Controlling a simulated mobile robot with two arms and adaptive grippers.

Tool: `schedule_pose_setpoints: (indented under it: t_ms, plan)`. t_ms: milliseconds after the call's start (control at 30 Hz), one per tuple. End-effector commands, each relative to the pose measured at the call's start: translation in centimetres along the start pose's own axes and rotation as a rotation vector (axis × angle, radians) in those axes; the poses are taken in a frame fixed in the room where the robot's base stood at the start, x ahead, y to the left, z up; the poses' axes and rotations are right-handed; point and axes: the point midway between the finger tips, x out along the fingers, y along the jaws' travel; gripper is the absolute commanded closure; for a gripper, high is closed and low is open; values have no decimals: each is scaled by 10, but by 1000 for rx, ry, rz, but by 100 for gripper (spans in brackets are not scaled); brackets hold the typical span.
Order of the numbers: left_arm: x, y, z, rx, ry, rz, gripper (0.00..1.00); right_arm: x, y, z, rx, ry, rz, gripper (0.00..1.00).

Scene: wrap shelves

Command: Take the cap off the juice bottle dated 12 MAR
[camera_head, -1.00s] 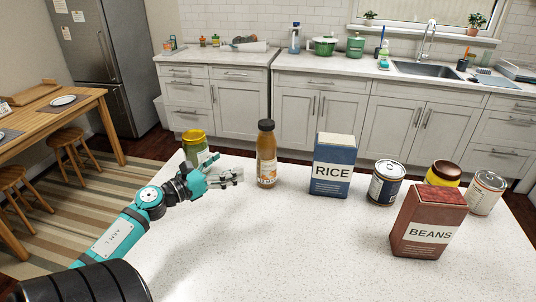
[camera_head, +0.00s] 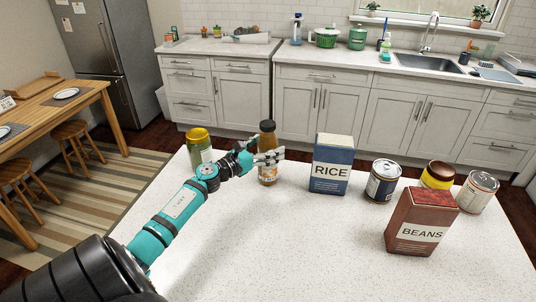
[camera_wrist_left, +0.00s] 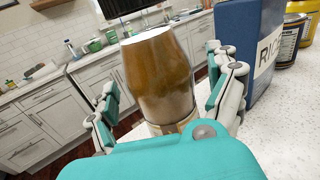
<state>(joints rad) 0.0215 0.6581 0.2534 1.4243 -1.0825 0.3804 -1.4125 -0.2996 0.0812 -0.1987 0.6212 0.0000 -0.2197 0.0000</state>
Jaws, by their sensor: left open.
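A juice bottle (camera_head: 268,172) with amber-brown contents and a dark cap (camera_head: 267,126) stands upright on the white counter. In the left wrist view the bottle (camera_wrist_left: 158,80) stands between the fingers of my open left gripper (camera_wrist_left: 165,100), with gaps visible on both sides. The cap (camera_wrist_left: 125,6) shows at the top edge there, partly cut off. The bottle's date cannot be read in either view. My right gripper is not in view.
A blue rice box (camera_head: 331,170) stands close to the bottle's right, and a yellow-lidded jar (camera_head: 198,140) to its left. Cans (camera_head: 383,181) (camera_head: 477,192), a brown-lidded yellow jar (camera_head: 437,176) and a red beans box (camera_head: 421,222) stand farther right. The front of the counter (camera_head: 290,255) is clear.

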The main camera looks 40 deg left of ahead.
Motion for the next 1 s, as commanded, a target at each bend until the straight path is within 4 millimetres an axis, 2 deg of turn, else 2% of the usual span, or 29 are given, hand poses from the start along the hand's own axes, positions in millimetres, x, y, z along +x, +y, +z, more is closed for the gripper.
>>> schedule_pose_setpoints:
  t_ms: [100,333,900,1000]
  plan:
    - [7,-1,0,0,0,-2,11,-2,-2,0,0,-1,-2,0]
    - [7,-1,-2,0,2,-2,12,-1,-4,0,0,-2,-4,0]
    - [7,0,-1,0,1,-1,86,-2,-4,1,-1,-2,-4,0]
    - [7,0,2,1,-4,-1,97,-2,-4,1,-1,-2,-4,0]
